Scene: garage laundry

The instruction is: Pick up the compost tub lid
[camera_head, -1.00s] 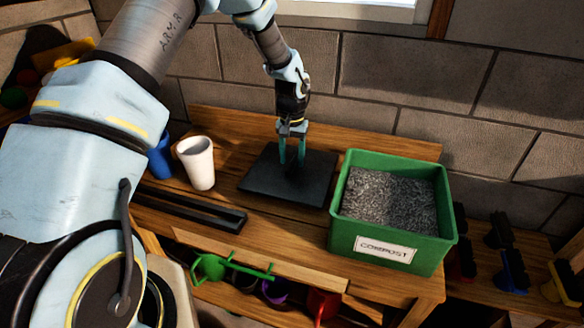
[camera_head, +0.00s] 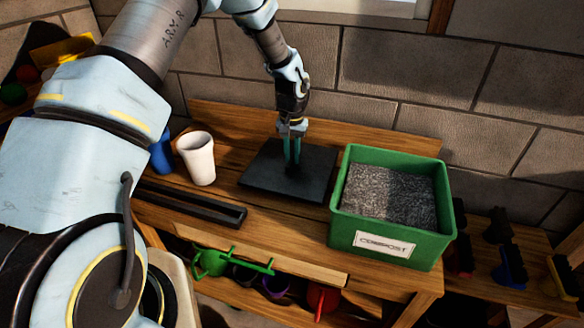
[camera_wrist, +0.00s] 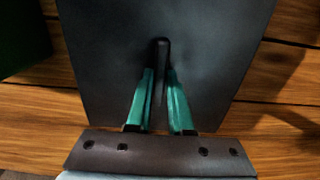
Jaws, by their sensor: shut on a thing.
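The compost tub lid is a flat black square plate (camera_head: 262,172) on the wooden bench, left of the green compost tub (camera_head: 340,218). The lid also fills the middle of the wrist view (camera_wrist: 215,50), with a small upright dark handle (camera_wrist: 162,56) at its centre. My gripper (camera_head: 292,165) points down over the middle of the lid. Its teal fingers (camera_wrist: 161,84) are shut on the handle, one on each side. The lid appears flat on the bench; I cannot see a gap beneath it.
The tub is open and full of grey granular matter. A white cup (camera_head: 197,158) and a blue cup (camera_head: 161,154) stand left of the lid. A black rail-like tray (camera_head: 190,203) lies at the front left. A block wall (camera_head: 390,100) rises behind the bench.

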